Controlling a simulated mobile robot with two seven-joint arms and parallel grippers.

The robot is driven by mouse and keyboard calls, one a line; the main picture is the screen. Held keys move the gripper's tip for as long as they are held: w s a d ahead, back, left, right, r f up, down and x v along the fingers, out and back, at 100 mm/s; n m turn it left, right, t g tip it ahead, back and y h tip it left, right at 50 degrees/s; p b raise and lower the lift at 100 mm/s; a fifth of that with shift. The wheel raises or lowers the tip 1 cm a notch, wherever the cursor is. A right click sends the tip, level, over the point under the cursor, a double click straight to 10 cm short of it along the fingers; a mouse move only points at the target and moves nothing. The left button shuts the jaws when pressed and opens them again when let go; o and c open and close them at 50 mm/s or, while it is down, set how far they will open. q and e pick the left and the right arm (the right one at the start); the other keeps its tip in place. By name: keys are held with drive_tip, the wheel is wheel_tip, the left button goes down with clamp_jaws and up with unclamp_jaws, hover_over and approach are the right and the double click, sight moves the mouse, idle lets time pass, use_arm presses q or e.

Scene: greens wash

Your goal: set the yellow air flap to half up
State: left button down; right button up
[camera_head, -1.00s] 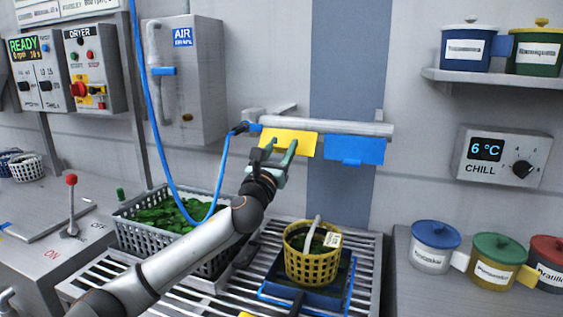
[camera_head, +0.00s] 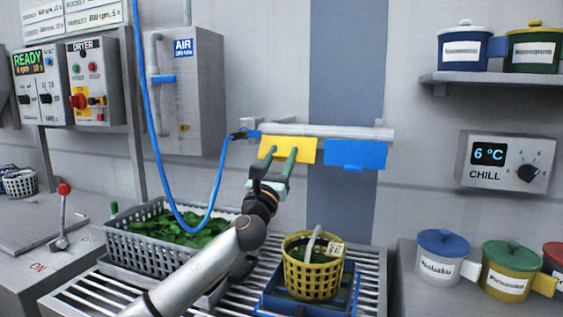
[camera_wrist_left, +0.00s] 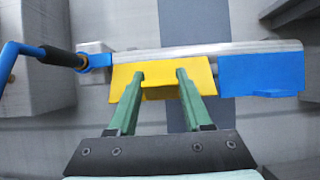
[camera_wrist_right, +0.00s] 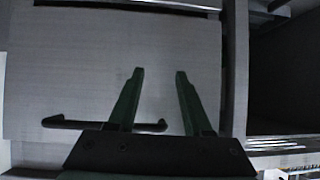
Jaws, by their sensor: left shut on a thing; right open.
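The yellow air flap (camera_head: 303,152) hangs under the grey pipe (camera_head: 340,131) on the wall, left of the blue flap (camera_head: 357,154). My left gripper (camera_head: 281,153) reaches it from below and in front. In the left wrist view the green fingers (camera_wrist_left: 160,75) lie over the yellow flap (camera_wrist_left: 160,72), around the small tab at its lower edge, and are shut on it. The flap's exact tilt is hard to judge. My right gripper (camera_wrist_right: 156,72) is open and empty, facing a grey panel with a dark bar handle (camera_wrist_right: 75,122).
A blue hose (camera_head: 217,185) hangs left of the flaps and joins the pipe's left end. Below are a grey crate of greens (camera_head: 130,250) and a yellow basket (camera_head: 312,275) on a slatted rack. The wall beside the blue flap is clear.

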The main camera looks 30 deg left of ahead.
drive_tip(key=shift+w+r+t, duration=0.4)
drive_tip(key=shift+w+r, duration=0.15)
drive_tip(key=shift+r, duration=0.25)
drive_tip(key=shift+w+r+t, duration=0.4)
drive_tip(key=shift+w+r, duration=0.1)
drive_tip(key=shift+r, duration=0.25)
use_arm(q)
drive_tip(key=shift+c, duration=1.6)
unclamp_jaws()
drive_tip(key=shift+f, duration=0.15)
